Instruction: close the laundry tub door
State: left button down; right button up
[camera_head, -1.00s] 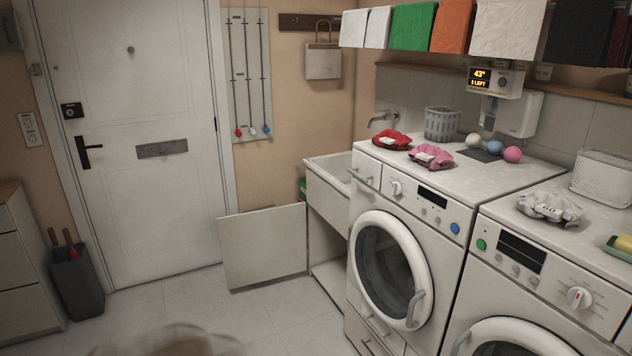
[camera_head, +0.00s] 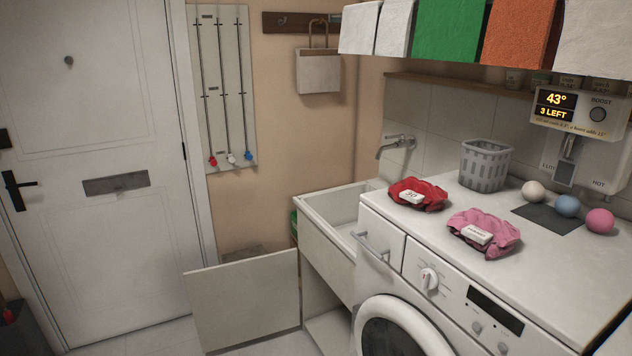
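The laundry tub (camera_head: 330,232) is a white sink cabinet against the back wall, left of the washing machine. Its door (camera_head: 243,302) is a plain pale panel that stands wide open, swung out to the left toward the white entrance door. The cabinet opening (camera_head: 325,325) shows to the right of the door panel, with a bare shelf low inside. Neither of my grippers is in view.
A washing machine (camera_head: 400,330) stands right of the tub, with red (camera_head: 418,193) and pink (camera_head: 484,232) cloth bundles, a grey basket (camera_head: 484,165) and several balls on top. A white entrance door (camera_head: 95,160) is at left. Little floor shows.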

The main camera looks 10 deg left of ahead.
aim_at(236, 302)
jog(key=i+j, duration=1.15)
jog(key=j, duration=0.15)
jog(key=i+j, duration=0.15)
jog(key=j, duration=0.2)
jog(key=i+j, duration=0.15)
jog(key=j, duration=0.2)
jog(key=i+j, duration=0.15)
jog(key=j, duration=0.2)
jog(key=i+j, duration=0.1)
jog(key=j, duration=0.25)
jog(key=i+j, duration=0.15)
jog(key=j, duration=0.2)
jog(key=i+j, duration=0.15)
jog(key=j, duration=0.2)
jog(key=i+j, duration=0.15)
jog(key=j, duration=0.2)
